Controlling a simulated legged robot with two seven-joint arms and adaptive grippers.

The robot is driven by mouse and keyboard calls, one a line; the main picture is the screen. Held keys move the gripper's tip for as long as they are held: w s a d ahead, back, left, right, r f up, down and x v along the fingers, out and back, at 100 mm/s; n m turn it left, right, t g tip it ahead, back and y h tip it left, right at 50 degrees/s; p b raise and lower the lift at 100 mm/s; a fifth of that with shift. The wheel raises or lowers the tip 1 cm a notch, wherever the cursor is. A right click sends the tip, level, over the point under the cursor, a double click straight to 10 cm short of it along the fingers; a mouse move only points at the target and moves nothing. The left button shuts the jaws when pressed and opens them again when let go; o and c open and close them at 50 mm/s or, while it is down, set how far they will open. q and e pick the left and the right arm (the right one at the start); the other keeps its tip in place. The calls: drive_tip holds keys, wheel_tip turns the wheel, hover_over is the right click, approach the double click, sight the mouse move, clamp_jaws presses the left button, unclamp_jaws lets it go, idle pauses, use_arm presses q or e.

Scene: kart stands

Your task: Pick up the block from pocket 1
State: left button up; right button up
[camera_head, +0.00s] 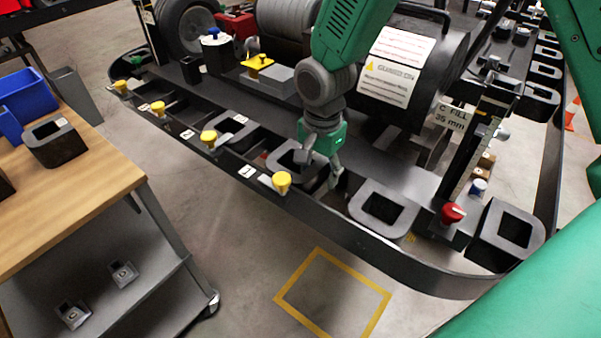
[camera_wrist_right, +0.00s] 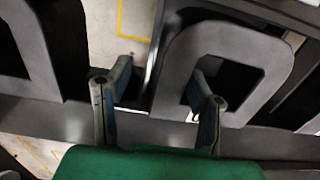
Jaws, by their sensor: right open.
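Several dark grey hollow blocks sit along the kart's black side rail. One block (camera_head: 279,164) is beside my right gripper (camera_head: 321,172), and another block (camera_head: 362,217) lies to the gripper's right. In the right wrist view, my right gripper (camera_wrist_right: 157,90) is open and empty. One finger overlaps the opening of a hollow block (camera_wrist_right: 185,58); the other finger is outside that block's left wall. I cannot tell whether they touch it. A second block (camera_wrist_right: 38,55) is at the left of that view. The pocket tags are too small to read. My left gripper is not in view.
Yellow knobs (camera_head: 282,181) stand along the rail, and a red knob (camera_head: 453,213) is at the right. A wooden table (camera_head: 85,190) with a blue bin (camera_head: 28,95) is at the left. The floor by the yellow square is clear.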

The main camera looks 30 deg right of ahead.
drive_tip(key=shift+w+a+f, duration=0.25)
drive_tip(key=shift+f, duration=0.1)
drive_tip(key=shift+w+a, duration=0.2)
drive_tip(key=shift+a, duration=0.1)
drive_tip(key=shift+a+r, duration=0.1)
drive_tip(key=shift+a, duration=0.1)
drive_tip(key=shift+s+a+r, duration=0.1)
drive_tip(key=shift+s+a, duration=0.05)
drive_tip(key=c, duration=0.3)
drive_tip(key=shift+r, duration=0.1)
drive_tip(key=c, duration=0.7)
drive_tip(key=shift+d, duration=0.3)
clamp_jaws()
